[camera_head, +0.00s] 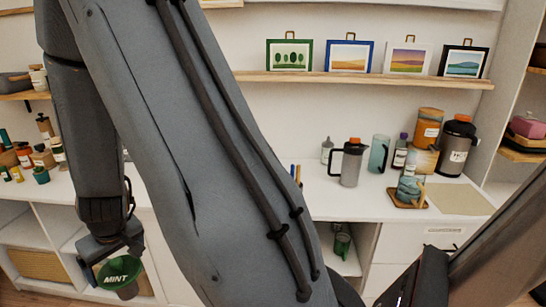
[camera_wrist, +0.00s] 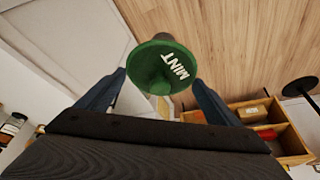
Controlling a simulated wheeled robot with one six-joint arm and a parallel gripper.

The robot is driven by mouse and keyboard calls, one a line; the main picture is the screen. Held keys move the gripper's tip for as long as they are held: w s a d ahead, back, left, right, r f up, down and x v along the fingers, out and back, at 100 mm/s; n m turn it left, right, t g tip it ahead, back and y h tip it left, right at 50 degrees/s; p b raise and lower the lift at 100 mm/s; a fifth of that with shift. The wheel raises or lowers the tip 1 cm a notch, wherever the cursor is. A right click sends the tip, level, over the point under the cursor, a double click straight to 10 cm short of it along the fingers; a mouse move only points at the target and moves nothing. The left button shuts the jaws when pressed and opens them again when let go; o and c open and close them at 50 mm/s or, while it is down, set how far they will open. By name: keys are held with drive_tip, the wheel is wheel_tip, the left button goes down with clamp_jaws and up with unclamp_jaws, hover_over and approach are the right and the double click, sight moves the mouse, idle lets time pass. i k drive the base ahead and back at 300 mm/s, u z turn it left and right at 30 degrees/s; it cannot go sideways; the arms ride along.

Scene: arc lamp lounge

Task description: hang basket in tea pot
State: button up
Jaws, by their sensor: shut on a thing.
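The basket (camera_head: 119,271) has a round green top marked MINT and a grey cup-shaped body below it. My gripper (camera_head: 105,253) holds it at the lower left, in the air in front of the white shelving. In the wrist view, the basket's green top (camera_wrist: 155,66) sits between the two fingers of my gripper (camera_wrist: 158,84), which are shut on it. The finger contact is partly hidden. A teal glass tea pot (camera_head: 410,187) stands on a wooden trivet (camera_head: 398,201) on the white counter at the right, well apart from my gripper. Its opening is hard to make out.
A grey jug (camera_head: 351,165) with an orange lid, a teal pitcher (camera_head: 379,153) and a dark canister (camera_head: 457,147) crowd the counter near the tea pot. A beige mat (camera_head: 458,199) lies bare at right. Small jars (camera_head: 42,157) stand on the left counter.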

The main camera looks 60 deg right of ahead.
sight(408, 191)
drive_tip(key=u, duration=0.1)
drive_tip(key=k, duration=1.7)
drive_tip(key=z, duration=2.15)
drive_tip(key=i, duration=0.45)
drive_tip(key=u, duration=0.05)
